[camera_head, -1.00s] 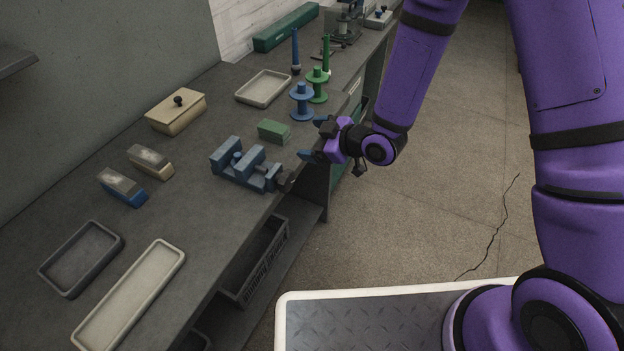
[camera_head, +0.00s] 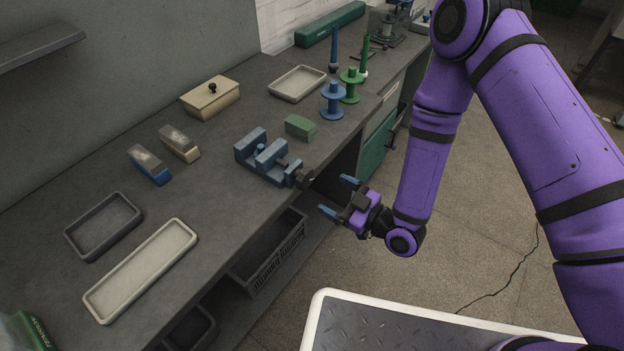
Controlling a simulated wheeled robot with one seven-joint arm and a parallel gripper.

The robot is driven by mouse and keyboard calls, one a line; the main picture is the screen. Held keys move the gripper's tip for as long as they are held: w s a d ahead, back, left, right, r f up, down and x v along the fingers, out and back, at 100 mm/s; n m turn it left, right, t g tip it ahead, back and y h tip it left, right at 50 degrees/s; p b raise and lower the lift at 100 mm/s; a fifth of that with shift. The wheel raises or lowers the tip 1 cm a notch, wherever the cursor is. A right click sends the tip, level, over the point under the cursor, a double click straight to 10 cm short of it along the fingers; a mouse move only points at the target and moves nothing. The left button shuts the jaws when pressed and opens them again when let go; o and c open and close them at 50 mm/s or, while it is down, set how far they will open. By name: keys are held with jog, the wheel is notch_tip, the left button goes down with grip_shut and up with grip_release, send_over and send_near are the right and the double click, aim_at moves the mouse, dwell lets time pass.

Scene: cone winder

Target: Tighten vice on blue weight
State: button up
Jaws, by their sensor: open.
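The blue vice (camera_head: 262,158) stands near the front edge of the grey bench, its dark screw end (camera_head: 302,179) pointing toward the edge. A green block (camera_head: 300,127) lies on the bench just behind and right of the vice. I cannot make out a separate blue weight between the jaws; everything there is a similar blue. My gripper (camera_head: 338,197) is open and empty, off the bench's front edge, right of and a little below the vice's screw end. Its two blue fingertips are apart and point left toward the vice, touching nothing.
Blue (camera_head: 332,100) and green (camera_head: 351,86) spools stand behind the vice. Two brushes or blocks (camera_head: 178,143), a lidded box (camera_head: 211,97) and shallow trays (camera_head: 141,270) lie on the bench. A crate (camera_head: 268,252) sits below.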

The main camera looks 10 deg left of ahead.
aim_at(308, 180)
jog(key=x, duration=0.8)
jog(key=shift+a, duration=0.1)
jog(key=shift+c, duration=0.4)
jog(key=c, duration=0.8)
jog(key=shift+w+m, duration=0.1)
jog(key=shift+m, duration=1.2)
jog(key=shift+c, duration=0.2)
jog(key=o, duration=0.9)
jog(key=v, duration=1.1)
